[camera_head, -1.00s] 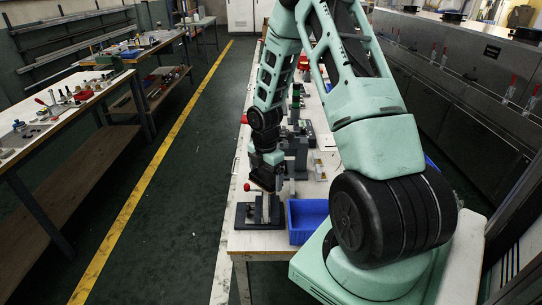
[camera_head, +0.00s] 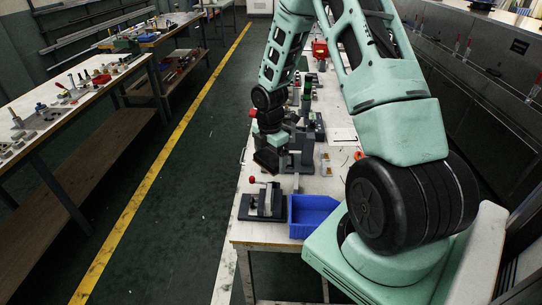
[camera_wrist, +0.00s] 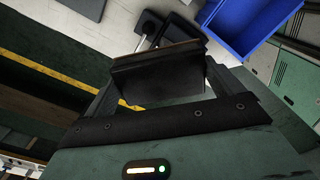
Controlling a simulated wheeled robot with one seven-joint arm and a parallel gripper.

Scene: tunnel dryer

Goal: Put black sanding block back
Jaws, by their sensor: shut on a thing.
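The black sanding block (camera_wrist: 158,70) shows in the wrist view as a dark block with a thin brown edge. My gripper (camera_wrist: 150,95) is shut on it and holds it up above the table. In the head view my gripper (camera_head: 266,162) is over the near left part of the white table (camera_head: 262,234), just behind and above a dark fixture with a red-knobbed lever (camera_head: 263,203). The block is small and dark there, so its edges are hard to tell from the fingers.
An open blue bin (camera_head: 312,216) stands right of the fixture and looks empty; it also shows in the wrist view (camera_wrist: 246,22). Several dark tools and fixtures line the table behind my gripper. A second bench (camera_head: 62,112) stands across the aisle at left.

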